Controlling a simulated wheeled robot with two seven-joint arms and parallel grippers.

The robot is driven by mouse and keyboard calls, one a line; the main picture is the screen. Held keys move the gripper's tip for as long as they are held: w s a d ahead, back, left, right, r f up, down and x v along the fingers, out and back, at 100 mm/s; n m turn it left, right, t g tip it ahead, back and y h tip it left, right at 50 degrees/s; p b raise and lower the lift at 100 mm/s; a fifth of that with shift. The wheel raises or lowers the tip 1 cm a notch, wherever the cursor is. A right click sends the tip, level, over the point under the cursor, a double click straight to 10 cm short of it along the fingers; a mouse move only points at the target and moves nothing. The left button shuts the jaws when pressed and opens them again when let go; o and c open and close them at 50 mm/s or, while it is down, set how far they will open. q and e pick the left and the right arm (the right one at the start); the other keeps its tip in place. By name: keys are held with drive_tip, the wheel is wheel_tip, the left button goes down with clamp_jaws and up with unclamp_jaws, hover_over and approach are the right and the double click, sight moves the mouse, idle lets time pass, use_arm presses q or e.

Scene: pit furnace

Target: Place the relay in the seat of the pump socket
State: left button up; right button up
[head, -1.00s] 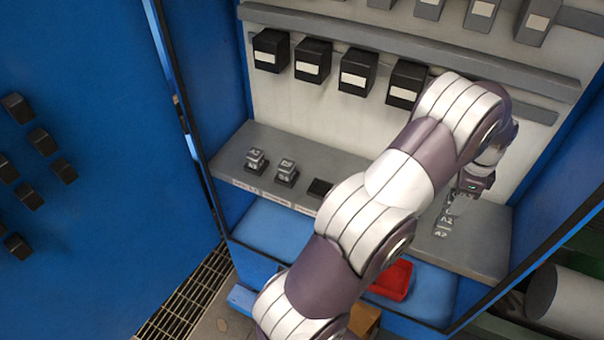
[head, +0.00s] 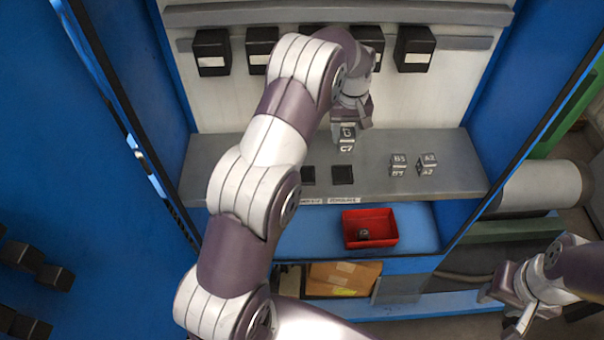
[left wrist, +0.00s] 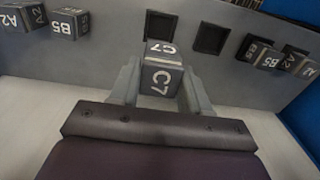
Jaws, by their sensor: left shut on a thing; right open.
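My left gripper (head: 350,112) is shut on a grey relay marked C7 (head: 347,138) and holds it near the grey shelf, behind two empty dark sockets. The relay also shows between the fingers in the left wrist view (left wrist: 161,76). The right-hand empty socket (head: 342,174) and the left-hand one (head: 308,175) show in the head view. They also show ahead of the relay in the left wrist view (left wrist: 160,25). The small labels on the shelf edge are too blurred to tell which is the pump socket. My right gripper (head: 512,306) is open and empty at lower right.
Relays marked B5 (head: 398,165) and A2 (head: 428,163) stand loose on the shelf (head: 455,170). Two seated relays (left wrist: 258,52) show in the left wrist view. A red tray (head: 370,212) holds a small dark object below the shelf. Black boxes (head: 414,48) hang behind.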

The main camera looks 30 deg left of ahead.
use_arm(q)
drive_tip(key=s+a+f+p, duration=0.1)
drive_tip(key=s+a+f, duration=0.1)
drive_tip(key=f, duration=0.1)
drive_tip(key=s+a+f+p, duration=0.2)
drive_tip(key=a+f, duration=0.1)
drive_tip(key=s+a+f+p, duration=0.2)
drive_tip(key=a+f, duration=0.1)
drive_tip(key=f, duration=0.1)
drive_tip(key=shift+s+a, duration=0.1)
drive_tip(key=shift+s, duration=0.05)
drive_tip(key=shift+a+f, duration=0.1)
drive_tip(key=shift+f, duration=0.05)
use_arm(e)
drive_tip(key=r, duration=0.2)
drive_tip(key=shift+s+a+r, duration=0.1)
drive_tip(key=shift+a+r, duration=0.2)
drive_tip(key=shift+f, duration=0.1)
use_arm(q)
drive_tip(key=shift+f+b, duration=0.15)
drive_tip(key=shift+b, duration=0.2)
drive_tip(key=o, duration=1.1)
